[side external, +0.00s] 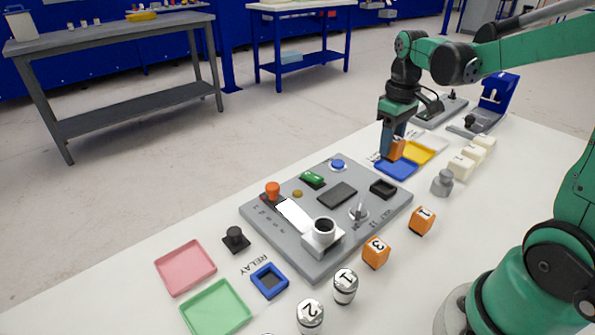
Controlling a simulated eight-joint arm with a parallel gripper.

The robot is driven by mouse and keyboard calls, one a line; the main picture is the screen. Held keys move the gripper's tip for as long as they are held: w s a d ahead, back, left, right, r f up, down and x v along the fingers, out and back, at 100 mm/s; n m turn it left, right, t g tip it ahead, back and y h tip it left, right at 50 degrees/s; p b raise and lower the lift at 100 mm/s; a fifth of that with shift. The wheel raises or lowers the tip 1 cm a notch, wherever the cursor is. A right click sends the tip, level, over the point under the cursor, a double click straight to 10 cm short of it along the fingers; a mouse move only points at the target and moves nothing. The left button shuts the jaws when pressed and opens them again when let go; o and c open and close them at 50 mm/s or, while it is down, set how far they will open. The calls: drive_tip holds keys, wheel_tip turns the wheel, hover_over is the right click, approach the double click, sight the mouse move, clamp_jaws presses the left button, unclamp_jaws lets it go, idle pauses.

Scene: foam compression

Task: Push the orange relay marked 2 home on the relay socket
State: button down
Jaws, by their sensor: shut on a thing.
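My gripper (390,150) points down at the far side of the table, over the blue tray, and is shut on an orange relay (398,149). The mark on this relay cannot be read, and the fingers hide part of it. I cannot tell whether it touches the tray. The relay socket (258,282) is a blue square block with a dark recess, beside the word RELAY at the near left. No relay sits in it. Orange relays marked 1 (422,220) and 3 (376,252) stand right of the grey panel.
The grey panel (290,245) with a lever, knobs and a white cup-like fitting lies between my gripper and the socket. Pink (184,267) and green (216,308) trays, a black knob (236,239) and silver cylinders (345,286) surround the socket. A blue tray (402,172) lies under my gripper.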

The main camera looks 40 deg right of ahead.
drive_tip(key=shift+f, duration=2.9)
drive_tip(key=shift+f, duration=0.85)
drive_tip(key=shift+c, duration=2.1)
unclamp_jaws()
drive_tip(key=shift+a+r, duration=0.1)
drive_tip(key=shift+r, duration=2.7)
drive_tip(key=s+a+r+t, duration=0.1)
drive_tip(key=a+r+t, duration=0.1)
drive_tip(key=a, duration=0.4)
drive_tip(key=s+a+r+t, duration=0.1)
drive_tip(key=a+r+t, duration=0.1)
drive_tip(key=a+t, duration=0.3)
drive_tip(key=shift+s+a, duration=0.15)
drive_tip(key=shift+a, duration=1.05)
